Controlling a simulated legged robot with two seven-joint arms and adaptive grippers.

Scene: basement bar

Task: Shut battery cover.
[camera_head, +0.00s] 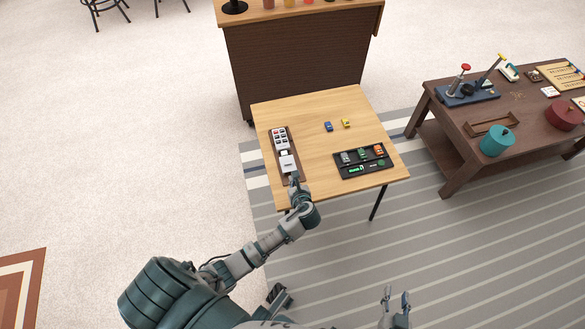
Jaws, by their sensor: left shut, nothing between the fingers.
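A long brown holder (273,157) lies along the left side of the small wooden table. Several pale cells with dark and red marks sit in its far part. A white block-like piece (288,162), which may be the battery cover, is at its near part. I cannot tell how far this piece is open. My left gripper (294,180) is shut and empty, its tips at the near end of the holder, close to the white piece. Whether they touch is too small to tell. My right gripper (396,297) is open and empty, low in front of the table.
A black tray (348,173) with several toy cars is at the table's right front. A blue car (328,127) and a yellow car (346,123) stand farther back. The table's middle is clear. A bar counter (300,65) stands behind, a dark low table (470,138) right.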

